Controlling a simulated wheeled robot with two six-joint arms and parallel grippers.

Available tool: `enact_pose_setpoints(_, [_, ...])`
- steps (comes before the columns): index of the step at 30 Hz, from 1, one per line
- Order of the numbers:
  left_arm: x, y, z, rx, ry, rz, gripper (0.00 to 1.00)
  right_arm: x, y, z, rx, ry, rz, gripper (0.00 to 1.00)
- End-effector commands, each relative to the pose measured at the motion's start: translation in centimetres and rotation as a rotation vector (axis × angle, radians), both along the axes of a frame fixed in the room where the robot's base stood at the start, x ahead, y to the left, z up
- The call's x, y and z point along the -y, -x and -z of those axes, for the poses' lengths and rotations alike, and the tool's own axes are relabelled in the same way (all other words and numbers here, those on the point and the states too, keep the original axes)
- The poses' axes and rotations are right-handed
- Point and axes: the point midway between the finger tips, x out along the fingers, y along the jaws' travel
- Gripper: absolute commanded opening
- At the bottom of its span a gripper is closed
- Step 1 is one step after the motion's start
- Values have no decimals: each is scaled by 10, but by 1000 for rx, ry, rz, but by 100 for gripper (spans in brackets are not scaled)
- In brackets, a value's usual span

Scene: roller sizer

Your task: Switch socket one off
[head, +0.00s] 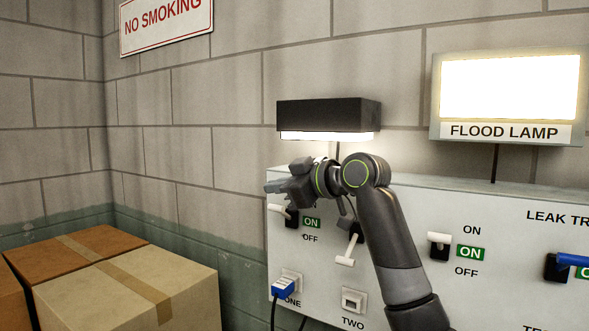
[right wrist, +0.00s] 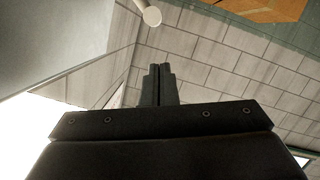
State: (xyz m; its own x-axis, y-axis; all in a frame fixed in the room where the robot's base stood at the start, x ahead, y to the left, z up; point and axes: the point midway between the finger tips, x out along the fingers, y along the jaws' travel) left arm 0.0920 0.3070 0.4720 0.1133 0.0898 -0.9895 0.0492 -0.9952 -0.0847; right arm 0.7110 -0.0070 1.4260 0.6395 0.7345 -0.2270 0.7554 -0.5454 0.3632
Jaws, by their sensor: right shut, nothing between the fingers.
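Socket ONE (head: 291,279) is at the lower left of the wall panel, with a blue plug (head: 283,290) in it. Above it is a black switch (head: 292,219) with a white lever (head: 278,209), which appears raised, beside a green ON label and a plain OFF label. My right gripper (head: 272,187) is shut and empty, just above this lever, and seems apart from it. In the right wrist view the shut fingers (right wrist: 161,68) point towards a white round-ended rod (right wrist: 150,15), likely the lever. My left gripper is out of view.
A second switch (head: 349,248) has its lever down, above socket TWO (head: 353,301). A third switch (head: 439,246) and a blue-handled one (head: 562,266) are farther right. A lit lamp (head: 328,116) hangs above; the flood lamp (head: 508,88) glows. Boxes (head: 120,290) stand lower left.

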Motion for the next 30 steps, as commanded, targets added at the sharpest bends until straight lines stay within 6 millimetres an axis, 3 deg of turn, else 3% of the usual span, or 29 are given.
enact_pose_setpoints(3, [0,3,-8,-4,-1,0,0,6,-5,15,-3,0,3,0])
enact_pose_setpoints(9, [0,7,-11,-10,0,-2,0,8,-8,27,-1,1,3,0])
enact_pose_setpoints(30, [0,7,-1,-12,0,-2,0,6,-5,34,46,34,2,0])
